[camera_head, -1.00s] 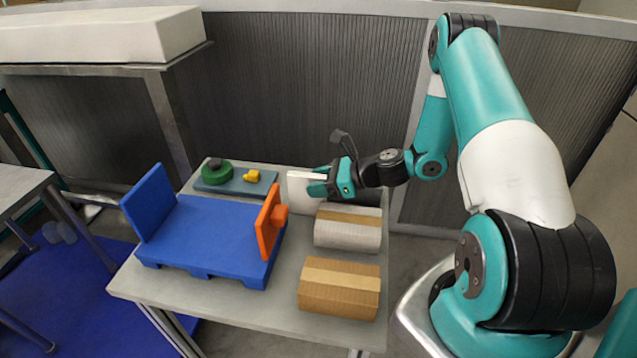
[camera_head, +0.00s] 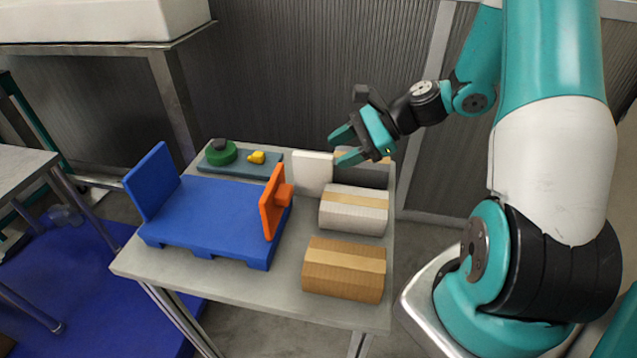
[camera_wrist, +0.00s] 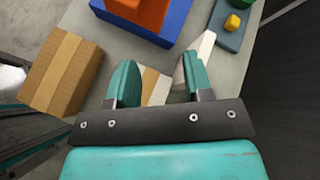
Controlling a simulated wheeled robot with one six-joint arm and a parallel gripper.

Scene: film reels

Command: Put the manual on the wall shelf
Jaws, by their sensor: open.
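A thin white upright slab (camera_head: 313,172), which looks like the manual, stands on the grey table behind the white box; it also shows in the wrist view (camera_wrist: 198,56), partly hidden by a finger. My gripper (camera_head: 343,147) is open and empty, above and just right of the slab, apart from it. In the wrist view my gripper's fingers (camera_wrist: 157,78) are spread with nothing held between them. I cannot make out a wall shelf for certain; a metal ledge (camera_head: 185,36) at the upper left bears a long white block.
The table (camera_head: 225,290) also holds a blue platform (camera_head: 215,215) with an orange end plate (camera_head: 270,205), a brown box (camera_head: 343,272), a white box (camera_head: 353,212), a dark box (camera_head: 365,174) and a teal board (camera_head: 236,168) with green and yellow pieces. The front table strip is clear.

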